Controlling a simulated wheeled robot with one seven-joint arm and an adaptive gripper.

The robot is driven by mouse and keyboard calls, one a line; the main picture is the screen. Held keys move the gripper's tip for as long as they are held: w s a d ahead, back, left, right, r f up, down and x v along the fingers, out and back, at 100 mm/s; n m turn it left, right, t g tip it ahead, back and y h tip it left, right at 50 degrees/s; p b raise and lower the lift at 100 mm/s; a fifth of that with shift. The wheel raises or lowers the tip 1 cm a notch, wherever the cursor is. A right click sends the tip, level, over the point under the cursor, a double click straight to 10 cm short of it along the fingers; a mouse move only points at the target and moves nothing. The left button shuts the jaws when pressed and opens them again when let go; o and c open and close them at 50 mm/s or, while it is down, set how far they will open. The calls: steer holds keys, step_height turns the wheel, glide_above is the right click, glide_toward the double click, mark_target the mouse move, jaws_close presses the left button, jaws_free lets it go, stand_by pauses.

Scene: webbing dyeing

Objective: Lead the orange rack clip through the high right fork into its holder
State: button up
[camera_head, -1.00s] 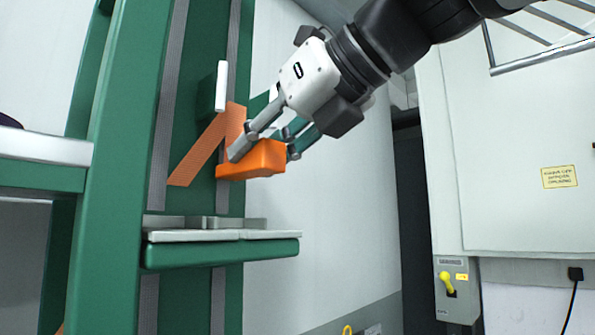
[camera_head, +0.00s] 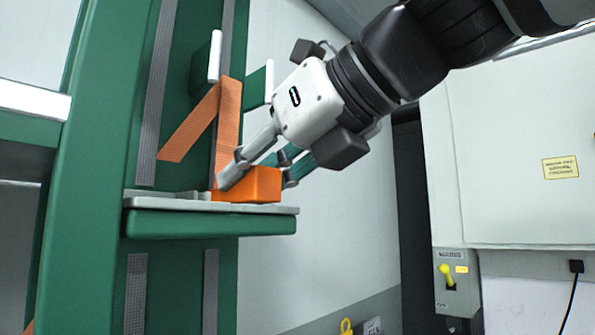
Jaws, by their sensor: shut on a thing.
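The orange rack clip (camera_head: 250,187) is a block at the end of an orange webbing strap (camera_head: 228,118). My gripper (camera_head: 262,177) is shut on the clip. The clip is low at the right part of a grey-topped green shelf (camera_head: 210,222), which appears to be its holder. I cannot tell whether the clip touches the shelf or is seated. The strap rises from the clip to the fork (camera_head: 268,82), with white-tipped prongs, and slants down to the left from there. The gripper fingers hide part of the clip and strap.
A tall green frame post (camera_head: 85,180) stands at the left, with grey strips on the panel beside it. A white cabinet (camera_head: 510,190) and a yellow-handled switch (camera_head: 447,275) are at the right. Open space lies between the frame and the cabinet.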

steer(key=o, duration=1.3)
steer(key=shift+c, duration=0.2)
steer(key=v, duration=1.1)
steer(key=d+f+n+g+h, duration=0.1)
steer(key=d+f+n+h, duration=0.2)
steer(key=f, duration=1)
steer(key=s+d+f+n+g+h, duration=0.1)
steer(key=d+f+n+h, duration=0.2)
steer(key=d+f+n, duration=0.5)
steer(key=d+f+n+g+h, duration=0.1)
steer(key=d+f+n+h, duration=0.3)
steer(key=f+n, duration=1.1)
step_height(320, 180, down, 3)
steer(key=shift+s+d+f, duration=0.25)
steer(key=shift+d, duration=0.8)
